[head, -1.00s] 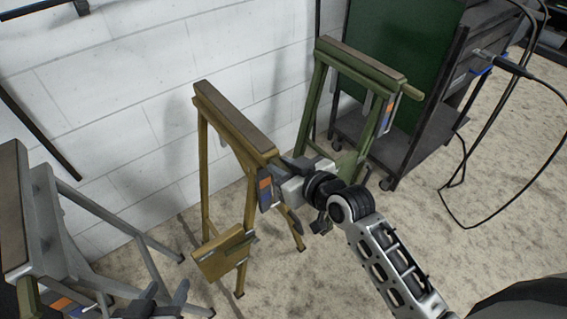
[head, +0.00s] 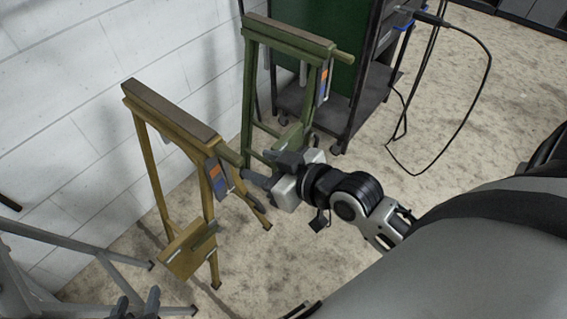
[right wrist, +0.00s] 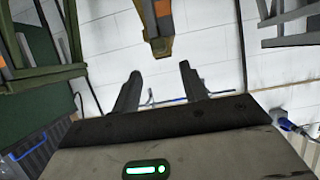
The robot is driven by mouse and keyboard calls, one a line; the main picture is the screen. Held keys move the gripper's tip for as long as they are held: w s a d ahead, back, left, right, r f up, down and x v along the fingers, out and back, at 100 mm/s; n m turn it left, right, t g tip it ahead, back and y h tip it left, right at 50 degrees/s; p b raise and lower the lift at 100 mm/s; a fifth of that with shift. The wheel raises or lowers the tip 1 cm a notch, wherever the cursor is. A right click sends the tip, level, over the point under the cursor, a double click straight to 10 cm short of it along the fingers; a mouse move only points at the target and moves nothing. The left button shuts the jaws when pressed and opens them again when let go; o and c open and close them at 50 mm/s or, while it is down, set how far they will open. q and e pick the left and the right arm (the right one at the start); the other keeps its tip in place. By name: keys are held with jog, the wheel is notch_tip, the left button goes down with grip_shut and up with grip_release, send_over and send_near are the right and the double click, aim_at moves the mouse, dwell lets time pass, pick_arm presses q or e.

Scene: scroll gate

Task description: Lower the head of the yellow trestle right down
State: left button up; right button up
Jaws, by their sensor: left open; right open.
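The yellow trestle (head: 172,112) stands upright at the left in the head view, its long head on top of splayed legs. A short handle (head: 229,154) sticks out from its near end, above a blue and orange label (head: 217,176). My right gripper (head: 268,168) is open and empty, just right of the handle and apart from it. In the right wrist view, the trestle's end (right wrist: 160,46) shows beyond and above the open fingers (right wrist: 160,83). My left gripper (head: 138,301) is open at the bottom left, away from the yellow trestle.
A green trestle (head: 290,35) stands behind, near a dark cart (head: 355,95) with a green panel. A grey trestle (head: 60,238) is at the lower left. A white block wall (head: 60,75) is behind.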

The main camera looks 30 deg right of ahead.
jog(key=v, duration=0.5)
jog(key=shift+s, duration=0.1)
jog(key=s+a+f+m+g, duration=0.1)
jog(key=a+f, duration=0.1)
jog(key=f, duration=0.3)
jog(key=s+a+f+m+g+h, duration=0.1)
jog(key=s+a+f, duration=0.1)
jog(key=f, duration=0.4)
jog(key=shift+a, duration=0.5)
